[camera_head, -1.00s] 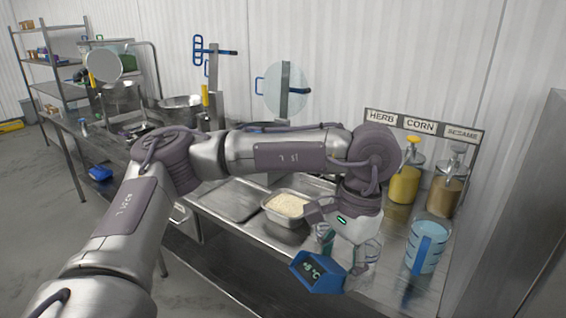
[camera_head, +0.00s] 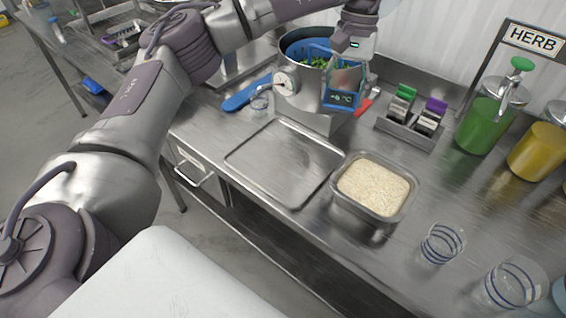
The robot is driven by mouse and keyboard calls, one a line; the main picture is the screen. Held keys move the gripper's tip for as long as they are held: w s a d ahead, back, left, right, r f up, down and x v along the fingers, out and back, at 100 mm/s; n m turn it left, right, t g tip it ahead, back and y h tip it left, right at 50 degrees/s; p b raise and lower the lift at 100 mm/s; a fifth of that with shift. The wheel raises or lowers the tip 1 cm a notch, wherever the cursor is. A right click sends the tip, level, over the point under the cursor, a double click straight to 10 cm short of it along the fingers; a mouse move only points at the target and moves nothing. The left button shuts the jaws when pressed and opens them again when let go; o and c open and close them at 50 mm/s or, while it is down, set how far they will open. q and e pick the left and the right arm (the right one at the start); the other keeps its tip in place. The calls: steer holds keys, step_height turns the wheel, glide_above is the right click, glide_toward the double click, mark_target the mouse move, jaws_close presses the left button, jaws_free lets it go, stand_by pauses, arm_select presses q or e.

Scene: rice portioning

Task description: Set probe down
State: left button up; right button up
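The probe (camera_head: 342,99) is a blue device with a lit display reading about +8 °C. My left gripper (camera_head: 347,78) is shut on it and holds it in front of the right side of a steel pot (camera_head: 300,90). Green food shows inside the pot. The gripper partly hides the probe's upper part, and I cannot tell whether the probe touches the pot or counter. My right gripper is not in view.
A flat tray (camera_head: 283,160), a pan of rice (camera_head: 374,187) and glass beakers (camera_head: 442,243) stand on the counter. A clip rack (camera_head: 410,124) and green dispenser (camera_head: 485,122) are at right.

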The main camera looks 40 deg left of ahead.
arm_select(q)
steer(key=w+f+n+b, duration=0.1)
steer(key=w+a+f+n+b, duration=0.1)
steer(key=w+f+n, duration=0.1)
steer(key=shift+a+f, duration=0.15)
steer(key=shift+a, duration=0.05)
steer(key=a+n, duration=0.1)
steer(key=p, duration=0.2)
glide_above(285, 157)
step_height(285, 157, down, 8)
step_height(285, 157, down, 3)
steer(key=shift+p, duration=0.6)
steer(key=shift+f, duration=0.2)
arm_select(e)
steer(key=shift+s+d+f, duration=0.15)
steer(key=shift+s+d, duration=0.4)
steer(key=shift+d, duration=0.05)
arm_select(q)
steer(key=shift+f, duration=0.1)
steer(key=shift+f, duration=0.15)
steer(key=o, duration=1.4)
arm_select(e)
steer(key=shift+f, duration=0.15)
